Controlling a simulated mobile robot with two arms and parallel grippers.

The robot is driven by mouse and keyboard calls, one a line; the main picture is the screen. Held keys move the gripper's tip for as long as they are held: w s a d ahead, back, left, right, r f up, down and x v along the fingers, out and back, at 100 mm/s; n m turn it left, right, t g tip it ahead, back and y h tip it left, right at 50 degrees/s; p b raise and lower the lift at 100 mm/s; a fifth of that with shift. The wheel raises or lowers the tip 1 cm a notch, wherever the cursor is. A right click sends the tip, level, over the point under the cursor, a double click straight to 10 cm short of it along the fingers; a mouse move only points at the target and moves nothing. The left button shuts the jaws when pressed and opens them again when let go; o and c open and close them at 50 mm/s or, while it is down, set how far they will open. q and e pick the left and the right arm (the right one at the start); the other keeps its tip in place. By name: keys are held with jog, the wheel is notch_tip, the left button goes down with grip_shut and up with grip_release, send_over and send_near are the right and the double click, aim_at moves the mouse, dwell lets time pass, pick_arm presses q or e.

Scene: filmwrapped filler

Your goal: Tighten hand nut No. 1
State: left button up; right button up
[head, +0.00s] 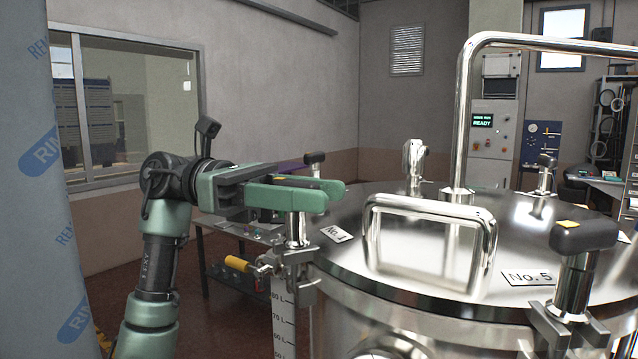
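Hand nut No. 1 shows as a steel stem (297,230) at the left rim of the round steel lid (345,205), beside a label (338,234) that looks like "No. 1". My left gripper (318,190) is level over this stem, its green fingers pointing right, one on the near side and one on the far side. The near finger hides most of the nut's handle, so I cannot see whether the fingers press on it. A small yellow mark shows between the fingers. My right gripper is not in view.
Hand nut No. 5 (583,240) stands at the right front, with its label. More hand nuts stand at the back left (315,160) and back right (544,172). A steel hatch handle (430,205) and a bent pipe (463,120) rise from the lid.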

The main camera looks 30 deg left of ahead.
pick_arm(q)
jog(key=shift+d, duration=0.35)
grip_shut()
jog(key=m+g, duration=0.1)
jog(key=g, duration=0.1)
jog(key=m+g, duration=0.1)
jog(key=g, duration=0.1)
jog(key=shift+s+p, duration=0.3)
jog(key=m+g, duration=0.1)
jog(key=m+g+y, duration=0.1)
jog(key=g, duration=0.1)
jog(key=shift+s+a+m, duration=0.1)
jog(key=shift+s+m, duration=0.2)
grip_release()
